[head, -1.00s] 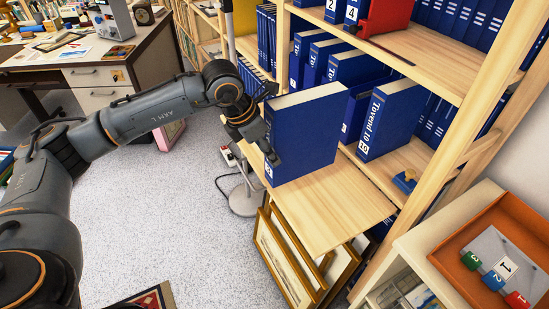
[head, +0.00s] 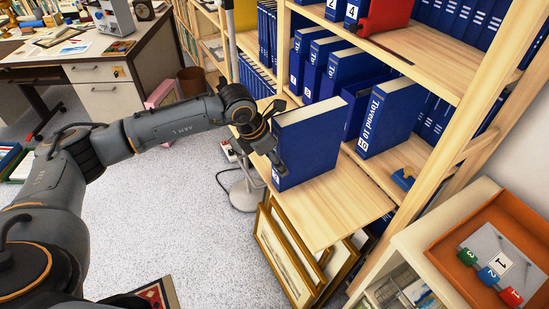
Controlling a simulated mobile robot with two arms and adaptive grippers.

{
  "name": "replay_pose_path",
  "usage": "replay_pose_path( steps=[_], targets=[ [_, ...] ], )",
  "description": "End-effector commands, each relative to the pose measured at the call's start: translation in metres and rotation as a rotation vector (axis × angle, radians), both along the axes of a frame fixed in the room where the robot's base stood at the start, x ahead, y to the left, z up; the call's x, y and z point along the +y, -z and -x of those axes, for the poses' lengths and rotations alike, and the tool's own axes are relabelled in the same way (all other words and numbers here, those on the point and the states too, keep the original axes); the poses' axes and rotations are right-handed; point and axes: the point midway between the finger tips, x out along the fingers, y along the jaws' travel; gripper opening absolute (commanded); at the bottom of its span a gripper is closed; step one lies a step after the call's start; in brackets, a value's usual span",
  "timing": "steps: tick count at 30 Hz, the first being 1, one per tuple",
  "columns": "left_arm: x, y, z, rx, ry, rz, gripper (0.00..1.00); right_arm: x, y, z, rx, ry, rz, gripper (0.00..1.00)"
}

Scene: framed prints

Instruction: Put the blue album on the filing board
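The blue album (head: 312,150) is upright at the left part of the pale wooden filing board (head: 335,215), which juts out from the shelf. Its lower edge is at the board's surface; I cannot tell whether it rests its full weight there. My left gripper (head: 276,136) reaches in from the left and is closed around the album's left end, one finger showing against its near face. My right gripper is not in view.
Blue binders (head: 347,75) stand on the shelf behind, one marked "Tovend 10" (head: 388,118) close to the album's right. A blue stamp-like object (head: 403,178) lies on the shelf. Framed prints (head: 290,255) lean below the board. An orange tray (head: 455,248) is at the right.

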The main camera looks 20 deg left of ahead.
Motion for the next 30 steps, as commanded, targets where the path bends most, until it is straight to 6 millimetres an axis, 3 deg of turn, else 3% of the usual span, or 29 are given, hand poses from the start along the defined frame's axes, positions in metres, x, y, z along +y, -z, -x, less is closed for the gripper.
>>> replay_pose_path(
  steps=[11,24,30],
  targets=[
    [0.002,-0.008,0.001,-0.003,-0.002,0.001,0.67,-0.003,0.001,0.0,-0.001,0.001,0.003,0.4],
    [0.022,-0.085,0.027,-0.005,0.0,0.0,0.67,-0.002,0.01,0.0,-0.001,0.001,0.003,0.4],
    [0.027,-0.107,0.034,-0.002,-0.002,0.0,0.67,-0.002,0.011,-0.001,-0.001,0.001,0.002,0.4]
  ],
)
